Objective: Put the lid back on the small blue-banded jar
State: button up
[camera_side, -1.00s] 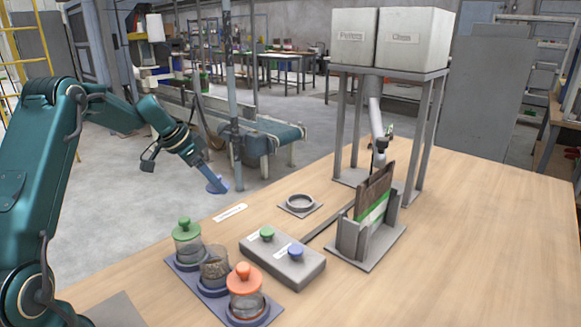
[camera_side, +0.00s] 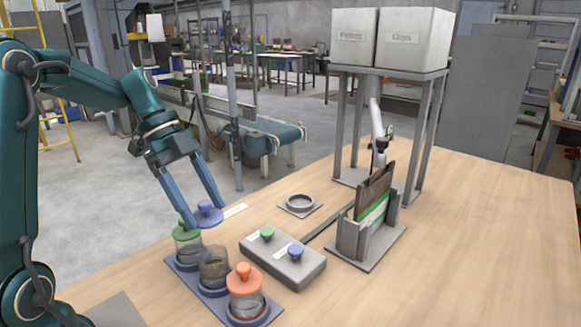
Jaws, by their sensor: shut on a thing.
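My gripper (camera_side: 205,210) is shut on a blue lid (camera_side: 209,217) and holds it in the air, above and behind the middle jar as seen in the side view. The open jar (camera_side: 214,268) stands upright in the middle of the dark blue tray (camera_side: 183,268), with brownish contents and no lid on it. The lid is apart from the jar.
An orange-lidded jar (camera_side: 245,294) stands at the tray's near end. A grey box with a green button (camera_side: 267,233) and a blue button (camera_side: 296,250) sits right of the tray. A bag holder (camera_side: 366,245) and a ring on a plate (camera_side: 300,204) stand farther right. The right tabletop is clear.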

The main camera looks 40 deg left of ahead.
jog(key=shift+s+d, duration=0.25)
jog(key=shift+f, duration=3.15)
jog(key=shift+f, duration=0.15)
jog(key=o, duration=1.3)
jog(key=shift+r, duration=3.5)
